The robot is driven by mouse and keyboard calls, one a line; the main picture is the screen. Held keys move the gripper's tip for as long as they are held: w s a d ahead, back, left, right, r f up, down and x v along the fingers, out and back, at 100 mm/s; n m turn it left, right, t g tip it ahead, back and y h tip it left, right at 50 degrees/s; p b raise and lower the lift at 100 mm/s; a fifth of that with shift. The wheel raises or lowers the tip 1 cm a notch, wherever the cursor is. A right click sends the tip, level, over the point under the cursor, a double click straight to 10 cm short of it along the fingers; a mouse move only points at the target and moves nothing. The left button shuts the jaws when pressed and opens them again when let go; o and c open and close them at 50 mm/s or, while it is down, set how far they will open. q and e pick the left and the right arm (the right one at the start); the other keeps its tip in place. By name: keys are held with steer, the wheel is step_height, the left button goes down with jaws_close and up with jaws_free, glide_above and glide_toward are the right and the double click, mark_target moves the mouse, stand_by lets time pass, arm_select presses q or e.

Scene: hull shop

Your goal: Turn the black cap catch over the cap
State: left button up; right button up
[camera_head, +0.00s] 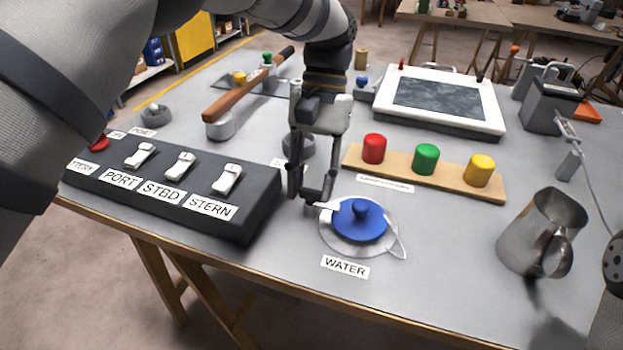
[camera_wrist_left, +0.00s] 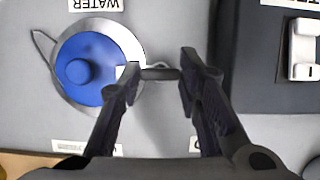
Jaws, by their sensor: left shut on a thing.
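The blue cap (camera_head: 360,220) with a round knob sits in a pale round rim behind the WATER label. It shows clearly at the left in the left wrist view (camera_wrist_left: 88,70). My left gripper (camera_head: 318,193) is low over the table, just left of the cap in the head view. In the left wrist view its fingertips (camera_wrist_left: 160,68) are on either side of the black cap catch (camera_wrist_left: 159,73), a short dark bar. The gripper is shut on it. The catch lies beside the cap, not over it.
A black switch panel (camera_head: 170,190) with white switches stands close left of the gripper. A wooden strip (camera_head: 400,172) carries red, green and yellow buttons behind the cap. A metal jug (camera_head: 540,232) stands to the right. Bare table lies between cap and jug.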

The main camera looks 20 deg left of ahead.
arm_select(q)
steer(key=shift+f+m, duration=0.1)
steer(key=shift+m, duration=0.2)
steer(key=o, duration=1.1)
steer(key=shift+o, duration=0.2)
steer(key=v, duration=0.7)
steer(key=shift+r, duration=0.25)
